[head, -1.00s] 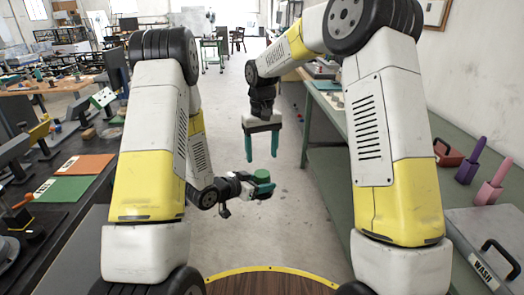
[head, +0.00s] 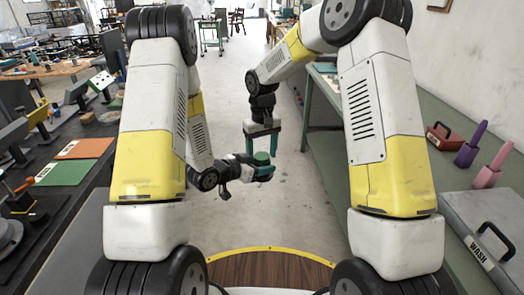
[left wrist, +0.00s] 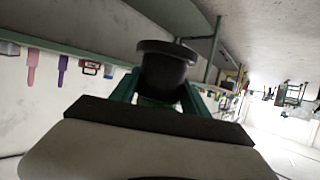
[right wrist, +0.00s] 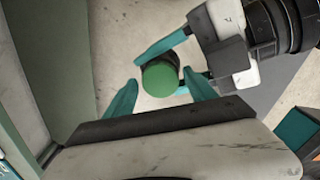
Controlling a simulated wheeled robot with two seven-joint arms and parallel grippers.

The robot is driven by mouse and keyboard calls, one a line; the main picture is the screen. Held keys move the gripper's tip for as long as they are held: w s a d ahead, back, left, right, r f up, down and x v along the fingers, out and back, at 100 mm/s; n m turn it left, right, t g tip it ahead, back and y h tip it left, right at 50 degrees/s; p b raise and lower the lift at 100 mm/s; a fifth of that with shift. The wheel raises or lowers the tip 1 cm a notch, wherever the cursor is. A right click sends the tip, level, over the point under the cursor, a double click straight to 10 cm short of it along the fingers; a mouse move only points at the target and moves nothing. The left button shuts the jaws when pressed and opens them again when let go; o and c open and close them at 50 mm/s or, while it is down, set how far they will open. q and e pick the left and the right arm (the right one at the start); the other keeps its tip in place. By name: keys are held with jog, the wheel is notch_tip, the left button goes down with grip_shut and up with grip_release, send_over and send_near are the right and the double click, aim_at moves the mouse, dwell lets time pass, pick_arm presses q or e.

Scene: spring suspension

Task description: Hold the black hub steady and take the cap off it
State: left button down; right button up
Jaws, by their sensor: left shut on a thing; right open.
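The black hub (left wrist: 165,68) is shut between my left gripper's (left wrist: 158,95) teal fingers in the left wrist view, which looks upside down. The green cap (right wrist: 160,80) sits on top of the hub in the right wrist view. The cap also shows in the head view (head: 261,158), facing up. My right gripper (right wrist: 160,78) points down over it and is open. Its fingertips are on either side of the cap, with a visible gap at each side. The cap hides most of the hub from above. The left wrist view does not show the cap.
A green bench (head: 440,185) runs along the right, with purple and pink holders and a grey case marked WASH (head: 490,230). A dark workbench (head: 60,225) on the left carries orange and green mats. The floor between them is clear.

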jog(key=shift+c, duration=0.5)
grip_shut()
jog(key=n, duration=0.8)
jog(key=shift+n, duration=0.3)
jog(key=shift+r, duration=0.25)
jog(key=shift+r, duration=0.9)
jog(key=shift+r, duration=0.1)
jog(key=shift+r, duration=1.9)
